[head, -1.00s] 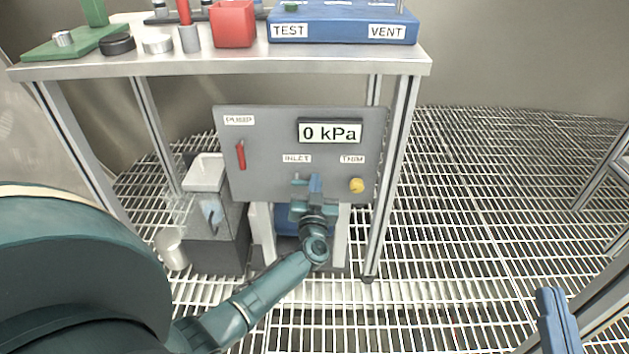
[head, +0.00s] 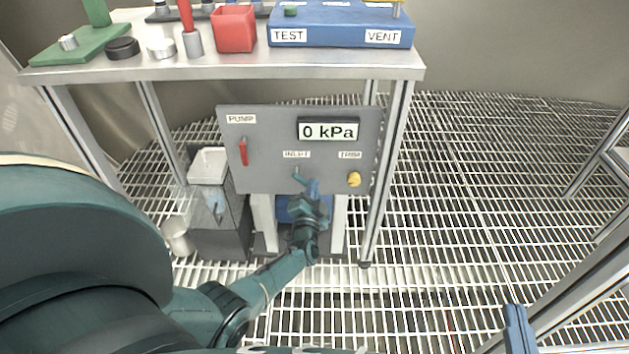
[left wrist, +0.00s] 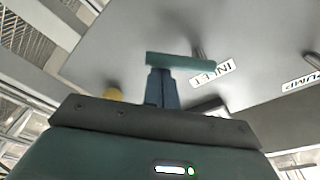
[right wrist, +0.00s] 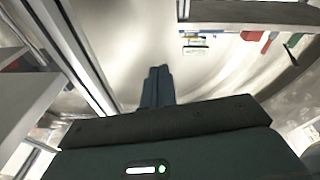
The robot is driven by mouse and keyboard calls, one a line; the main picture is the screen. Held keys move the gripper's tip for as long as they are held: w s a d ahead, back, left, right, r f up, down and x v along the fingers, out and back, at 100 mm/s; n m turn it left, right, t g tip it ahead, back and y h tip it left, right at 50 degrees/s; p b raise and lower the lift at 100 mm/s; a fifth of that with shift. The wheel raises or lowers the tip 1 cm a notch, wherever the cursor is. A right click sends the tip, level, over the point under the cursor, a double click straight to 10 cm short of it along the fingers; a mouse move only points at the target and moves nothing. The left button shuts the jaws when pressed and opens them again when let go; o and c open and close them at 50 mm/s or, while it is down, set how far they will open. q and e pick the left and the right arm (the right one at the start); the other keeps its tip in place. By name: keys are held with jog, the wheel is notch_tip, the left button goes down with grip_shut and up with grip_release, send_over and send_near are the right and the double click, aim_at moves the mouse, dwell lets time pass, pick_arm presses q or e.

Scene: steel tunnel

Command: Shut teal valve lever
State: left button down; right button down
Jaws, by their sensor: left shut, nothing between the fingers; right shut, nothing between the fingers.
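The teal valve lever (head: 301,176) is on the grey panel below the INLET label. In the left wrist view the lever (left wrist: 182,62) is a teal bar lying crosswise at the fingertips. My left gripper (head: 313,187) is shut and empty, its blue fingers just below and to the right of the lever in the head view. In the left wrist view the left fingertips (left wrist: 160,74) meet or overlap the bar's end; I cannot tell whether they touch. My right gripper (right wrist: 157,72) is shut and empty, away from the panel; its blue finger (head: 518,330) shows at lower right.
The grey panel (head: 270,130) carries a red PUMP lever (head: 243,152), a yellow TRIM knob (head: 354,179) and a display (head: 328,131) reading 0 kPa. A bench (head: 235,66) with several items stands above. A grey bin (head: 218,222) is left of my arm.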

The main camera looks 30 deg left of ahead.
pick_arm(q)
jog(key=m, duration=0.2)
jog(key=a+f+m+p, duration=0.1)
jog(key=m, duration=0.2)
jog(key=s+a+f+m, duration=0.1)
jog(key=m, duration=0.1)
jog(key=shift+s+g+h+p, duration=0.1)
jog(key=shift+g+h+p, duration=0.2)
jog(key=shift+g, duration=0.1)
jog(key=shift+a+f+m, duration=0.1)
jog(key=shift+a+m, duration=0.05)
jog(key=shift+m, duration=0.45)
pick_arm(e)
jog(key=shift+s+d+f, duration=0.15)
jog(key=shift+f, duration=0.05)
pick_arm(q)
jog(key=shift+s, duration=0.25)
pick_arm(e)
jog(key=shift+d+g, duration=0.1)
jog(key=shift+g, duration=0.2)
